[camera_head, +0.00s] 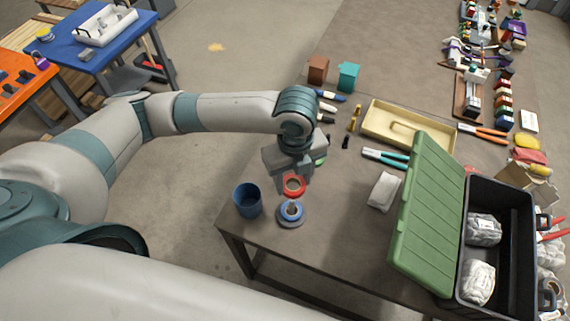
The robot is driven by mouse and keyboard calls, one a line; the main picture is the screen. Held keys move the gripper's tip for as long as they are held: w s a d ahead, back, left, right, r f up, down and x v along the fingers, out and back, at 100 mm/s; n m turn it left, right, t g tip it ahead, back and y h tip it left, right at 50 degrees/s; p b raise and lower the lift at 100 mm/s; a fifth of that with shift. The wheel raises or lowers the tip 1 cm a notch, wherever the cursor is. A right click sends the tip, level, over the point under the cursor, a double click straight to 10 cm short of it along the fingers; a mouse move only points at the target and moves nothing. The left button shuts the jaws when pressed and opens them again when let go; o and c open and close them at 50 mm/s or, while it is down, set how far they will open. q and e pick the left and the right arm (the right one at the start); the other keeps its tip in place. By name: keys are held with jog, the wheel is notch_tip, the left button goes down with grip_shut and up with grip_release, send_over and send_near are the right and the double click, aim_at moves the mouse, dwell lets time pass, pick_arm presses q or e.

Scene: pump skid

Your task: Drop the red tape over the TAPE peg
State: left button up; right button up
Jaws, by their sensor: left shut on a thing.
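The red tape (294,186) is a small ring held in my left gripper (290,181), near the left front part of the table. The gripper is shut on the tape and points down. Just below it in the picture stands a peg (292,207) on a round base, with a blue ring around it. The red tape appears above the peg and apart from it; the exact height gap is hard to tell. No TAPE label is readable. My right gripper is not in view.
A dark blue cup (248,200) stands close to the left of the peg. A white block (383,191) and a green-lidded black case (432,205) stand to the right. Bare table lies right of the peg.

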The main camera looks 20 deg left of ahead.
pick_arm(q)
jog(key=shift+s+r, duration=0.1)
jog(key=shift+s, duration=0.05)
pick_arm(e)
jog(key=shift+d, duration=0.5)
